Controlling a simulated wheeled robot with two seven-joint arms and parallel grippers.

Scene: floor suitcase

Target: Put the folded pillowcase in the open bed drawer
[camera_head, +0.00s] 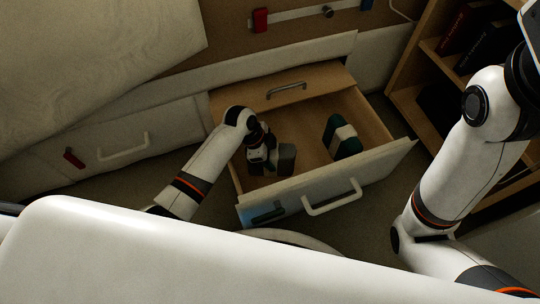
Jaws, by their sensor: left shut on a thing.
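The open bed drawer (378,158) is pulled out in the middle of the view, with a pale front and a wooden inside. My left arm reaches in over its left side. The left gripper (264,157) is low in the drawer's left half, shut on a small dark grey folded bundle (287,157) that looks like the pillowcase. The gripper partly hides it, and I cannot tell whether it touches the drawer bottom. My right arm is at the right, outside the drawer; its gripper is out of view.
A dark green bundle with a pale band (342,137) lies in the drawer's right half. A wooden shelf with dark books (432,50) stands at the right. Bare drawer floor shows between the bundles.

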